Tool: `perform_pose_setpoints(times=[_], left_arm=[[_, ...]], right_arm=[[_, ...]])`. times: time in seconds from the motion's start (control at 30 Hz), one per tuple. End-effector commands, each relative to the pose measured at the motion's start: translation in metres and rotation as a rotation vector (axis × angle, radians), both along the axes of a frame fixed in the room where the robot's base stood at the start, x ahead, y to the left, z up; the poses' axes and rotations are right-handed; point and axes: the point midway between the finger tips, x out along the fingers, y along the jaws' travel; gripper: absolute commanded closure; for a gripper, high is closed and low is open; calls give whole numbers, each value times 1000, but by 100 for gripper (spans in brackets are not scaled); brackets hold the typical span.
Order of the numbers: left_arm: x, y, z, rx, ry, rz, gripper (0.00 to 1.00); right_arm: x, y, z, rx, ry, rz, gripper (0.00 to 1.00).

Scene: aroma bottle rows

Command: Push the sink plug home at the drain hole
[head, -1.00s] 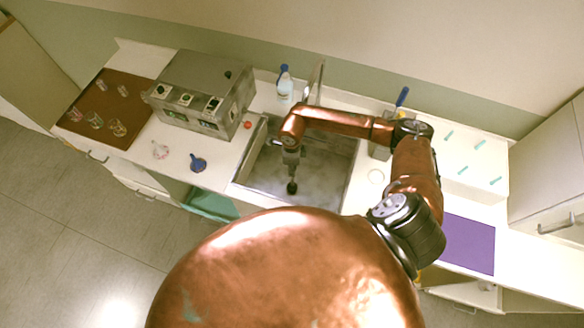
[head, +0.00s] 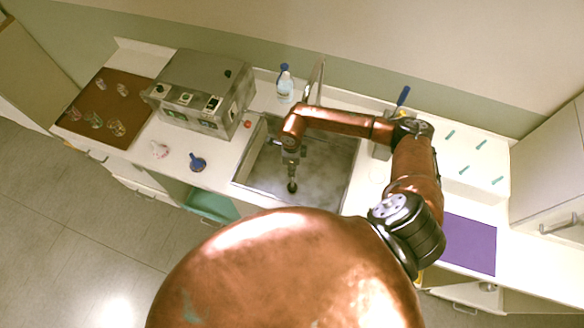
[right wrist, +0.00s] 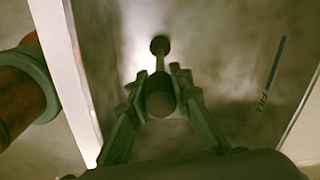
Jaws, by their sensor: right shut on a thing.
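The sink plug (head: 292,187) is a dark round stopper on a thin stem, low over the sink (head: 335,180) floor. In the right wrist view the plug (right wrist: 160,46) is at the far end of the stem, with a thicker rounded grip near my fingers. My right gripper (head: 291,165) points down into the sink; in the wrist view its fingers (right wrist: 160,88) are shut on the plug's grip. The drain hole cannot be made out apart from the plug, so I cannot tell whether the plug sits in it. My left gripper is not in view.
The faucet (head: 316,80) and a blue-capped bottle (head: 285,85) stand behind the sink. A grey machine (head: 200,95) and a blue flask (head: 197,162) are to the left. A blue fill line (right wrist: 272,62) marks the sink wall.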

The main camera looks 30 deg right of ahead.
Motion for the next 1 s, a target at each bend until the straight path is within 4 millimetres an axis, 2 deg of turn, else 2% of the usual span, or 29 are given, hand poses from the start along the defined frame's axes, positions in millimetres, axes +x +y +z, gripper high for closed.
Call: perform_pose_setpoints(times=[0.87, 0.9, 1.0], left_arm=[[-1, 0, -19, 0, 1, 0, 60], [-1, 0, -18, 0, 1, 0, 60], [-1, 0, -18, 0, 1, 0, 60]], right_arm=[[0, 0, -22, 0, 0, 0, 100], [0, 0, -21, 0, 0, 0, 78], [0, 0, -20, 0, 0, 0, 71]])
